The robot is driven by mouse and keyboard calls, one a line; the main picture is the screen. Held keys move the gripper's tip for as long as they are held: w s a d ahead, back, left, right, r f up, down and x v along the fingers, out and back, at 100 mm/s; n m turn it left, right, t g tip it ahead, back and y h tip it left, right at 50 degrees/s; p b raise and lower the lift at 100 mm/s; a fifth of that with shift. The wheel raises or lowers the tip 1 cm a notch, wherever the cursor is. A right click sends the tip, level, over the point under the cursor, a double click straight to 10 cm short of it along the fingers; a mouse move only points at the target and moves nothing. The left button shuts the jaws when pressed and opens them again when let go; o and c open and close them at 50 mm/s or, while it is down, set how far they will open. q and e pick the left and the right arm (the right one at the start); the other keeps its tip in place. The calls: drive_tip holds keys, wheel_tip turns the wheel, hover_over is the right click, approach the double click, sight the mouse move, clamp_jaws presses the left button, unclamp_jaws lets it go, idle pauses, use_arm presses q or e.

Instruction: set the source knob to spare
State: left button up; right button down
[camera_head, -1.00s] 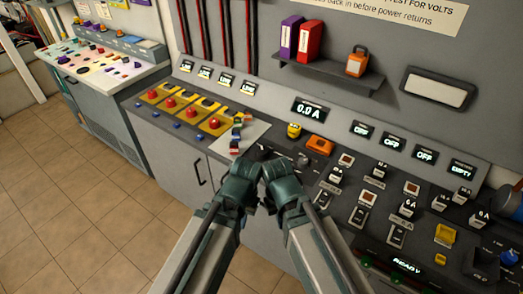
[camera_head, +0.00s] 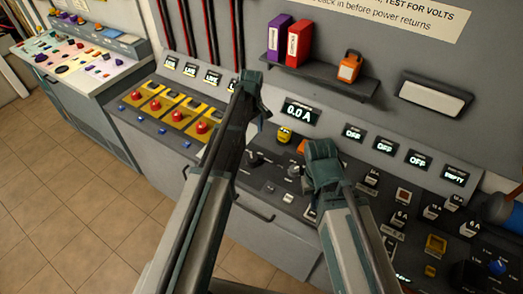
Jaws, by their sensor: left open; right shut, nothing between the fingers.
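The source knob cannot be told for sure, as no knob label is readable. A small grey round knob (camera_head: 293,171) stands on the console top between my arms, left of my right gripper. My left gripper (camera_head: 250,84) is raised in front of the console's back panel, left of the 0.0 A display (camera_head: 301,112). It is open, though its fingers are hard to make out. My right gripper (camera_head: 322,150) is shut and empty over the console, partly hiding an orange block (camera_head: 302,146). My arms hide part of the panel.
Red buttons on yellow plates (camera_head: 152,104) line the console's left. Several switches and a yellow block (camera_head: 435,244) stand at right. A shelf (camera_head: 320,80) above holds a purple binder (camera_head: 279,38), a red binder (camera_head: 299,43) and an orange lock-like item (camera_head: 349,66).

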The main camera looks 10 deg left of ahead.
sight(252, 158)
use_arm(q)
drive_tip(key=f+b, duration=1.4)
drive_tip(key=shift+s+a, duration=0.1)
drive_tip(key=shift+s, duration=0.15)
drive_tip(key=shift+r, duration=0.1)
drive_tip(key=c, duration=1.4)
drive_tip(key=shift+o, duration=0.2)
